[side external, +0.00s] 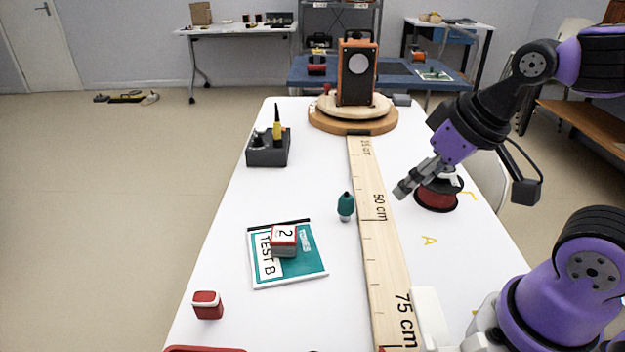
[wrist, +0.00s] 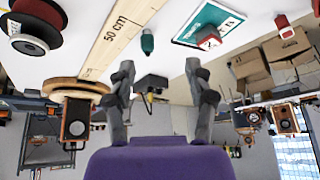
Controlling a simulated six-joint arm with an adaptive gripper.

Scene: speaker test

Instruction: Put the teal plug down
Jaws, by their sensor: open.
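The teal plug (side external: 346,206) stands upright on the white table, just left of the wooden ruler near its 50 cm mark. It also shows in the wrist view (wrist: 148,41), beyond and between my fingers. My gripper (side external: 401,192) is to the right of the plug, above the table on the other side of the ruler, and apart from the plug. In the wrist view its two fingers (wrist: 160,68) are spread with nothing between them.
The long ruler (side external: 372,220) runs down the table. A red and black spool (side external: 437,192) stands close behind my gripper. A dark holder (side external: 268,150) and an orange speaker (side external: 356,72) on a round wooden base stand farther back.

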